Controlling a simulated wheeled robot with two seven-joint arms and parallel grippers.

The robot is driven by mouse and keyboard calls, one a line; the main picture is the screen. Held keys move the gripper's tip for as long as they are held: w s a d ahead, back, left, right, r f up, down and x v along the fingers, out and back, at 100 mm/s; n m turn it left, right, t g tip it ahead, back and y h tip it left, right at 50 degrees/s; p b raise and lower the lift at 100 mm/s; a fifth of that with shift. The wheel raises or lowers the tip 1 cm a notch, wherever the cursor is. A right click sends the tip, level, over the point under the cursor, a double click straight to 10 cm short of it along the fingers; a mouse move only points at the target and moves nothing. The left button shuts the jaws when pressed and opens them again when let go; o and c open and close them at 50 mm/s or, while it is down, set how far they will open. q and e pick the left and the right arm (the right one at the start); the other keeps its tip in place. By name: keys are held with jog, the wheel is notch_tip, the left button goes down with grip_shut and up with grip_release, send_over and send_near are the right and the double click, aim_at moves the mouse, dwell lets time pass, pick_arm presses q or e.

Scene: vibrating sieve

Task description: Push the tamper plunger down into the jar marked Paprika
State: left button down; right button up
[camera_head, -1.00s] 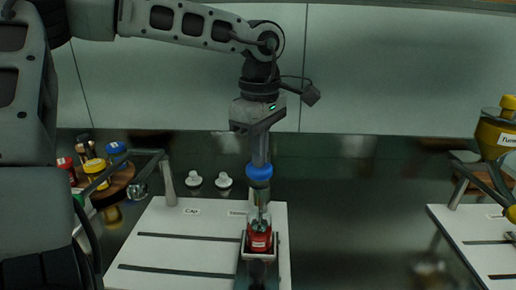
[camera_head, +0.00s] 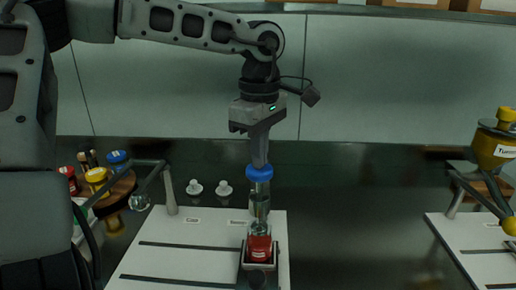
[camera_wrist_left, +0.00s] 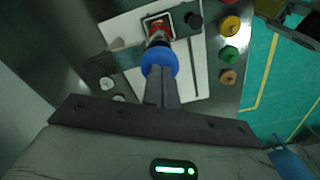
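My left gripper (camera_head: 261,158) is shut on the blue handle end of the tamper plunger (camera_head: 260,172). The tamper hangs upright, its metallic lower part (camera_head: 260,205) pointing down. A red-filled jar (camera_head: 259,246) with a clear upper part stands below it in a holder on the white board. The jar's label is too small to read. In the left wrist view, the blue handle (camera_wrist_left: 160,62) lies in front of the fingers, with the red jar (camera_wrist_left: 158,25) beyond it. I cannot tell how far the tamper end reaches into the jar. My right gripper is not in view.
The white board (camera_head: 205,230) has dark slots and labels. Two white caps (camera_head: 224,188) lie behind it. A round wooden rack (camera_head: 120,188) with coloured jars stands at left. A yellow funnel (camera_head: 492,150) hangs over another board at right. Dark counter lies between the boards.

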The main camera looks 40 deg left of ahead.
pick_arm(q)
notch_tip(320, 180, up, 8)
jog(key=p, duration=0.5)
jog(key=shift+f, duration=0.2)
dwell(0.7)
